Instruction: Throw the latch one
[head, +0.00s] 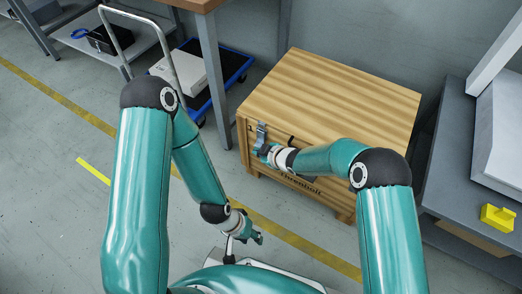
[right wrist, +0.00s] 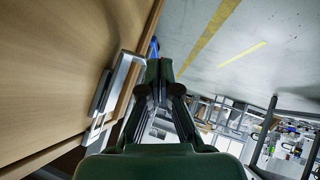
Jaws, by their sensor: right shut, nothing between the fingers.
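A wooden crate (head: 335,95) stands on the floor. A grey metal latch (head: 261,132) sits on its front face, near the left end. In the right wrist view the latch (right wrist: 122,85) is a metal loop and plate along the crate wall, left of the fingers. My right gripper (head: 266,153) is at the crate front by the latch. In the right wrist view its fingers (right wrist: 159,72) are together and empty, close beside the loop; I cannot tell whether they touch. My left gripper (head: 257,238) hangs low in front of the crate; its fingers are too small to judge.
A grey bench (head: 452,215) with a yellow block (head: 497,217) stands at the right. A blue-edged trolley (head: 232,72) and a table leg (head: 212,70) are behind left of the crate. Open floor lies at the left.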

